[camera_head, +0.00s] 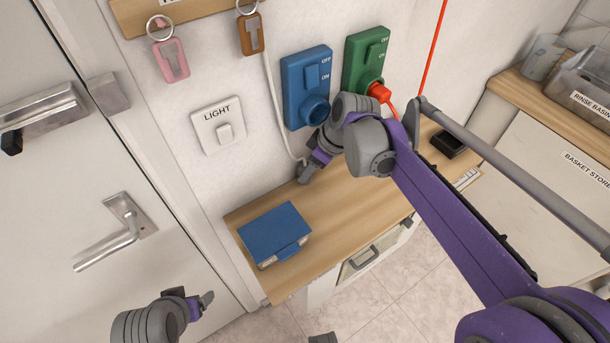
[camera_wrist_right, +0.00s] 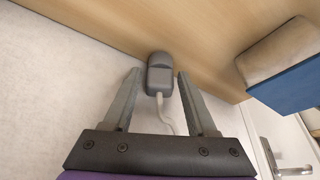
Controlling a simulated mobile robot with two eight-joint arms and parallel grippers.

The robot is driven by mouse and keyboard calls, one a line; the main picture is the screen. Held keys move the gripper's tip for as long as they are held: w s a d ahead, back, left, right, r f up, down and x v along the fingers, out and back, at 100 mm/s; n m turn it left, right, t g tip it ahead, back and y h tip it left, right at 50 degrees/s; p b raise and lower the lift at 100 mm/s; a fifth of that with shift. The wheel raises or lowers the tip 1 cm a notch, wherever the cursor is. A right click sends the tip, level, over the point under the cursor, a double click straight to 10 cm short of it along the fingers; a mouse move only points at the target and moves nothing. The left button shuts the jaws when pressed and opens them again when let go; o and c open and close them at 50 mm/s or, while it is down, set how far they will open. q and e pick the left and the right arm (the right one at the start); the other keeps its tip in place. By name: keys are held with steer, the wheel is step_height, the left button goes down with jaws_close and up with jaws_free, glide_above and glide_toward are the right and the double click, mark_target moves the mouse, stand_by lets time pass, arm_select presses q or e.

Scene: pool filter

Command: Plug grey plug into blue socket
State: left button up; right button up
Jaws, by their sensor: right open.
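The blue socket (camera_head: 306,86) is a box on the wall with a switch above a round outlet; nothing is plugged into it. The grey plug (camera_wrist_right: 159,74) shows in the right wrist view with its pale cord trailing toward me, close to where wall and wooden counter meet. My right gripper (camera_wrist_right: 158,72) is open, with a fingertip on either side of the plug and gaps on both sides. In the head view my right gripper (camera_head: 308,170) is low at the wall, below the blue socket, and the plug is hidden there. My left gripper (camera_head: 206,299) is at lower left, away from the sockets.
A green socket (camera_head: 364,58) holding a red plug (camera_head: 379,92) is right of the blue one. A pale cord (camera_head: 273,90) hangs down the wall. A blue box (camera_head: 274,234) sits on the wooden counter (camera_head: 330,238). A light switch (camera_head: 219,126) and door (camera_head: 60,190) are left.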

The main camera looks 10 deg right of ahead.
steer(key=shift+f, duration=0.1)
jaws_close()
steer(key=shift+a+r, duration=0.1)
steer(key=shift+r, duration=0.1)
stand_by(0.4)
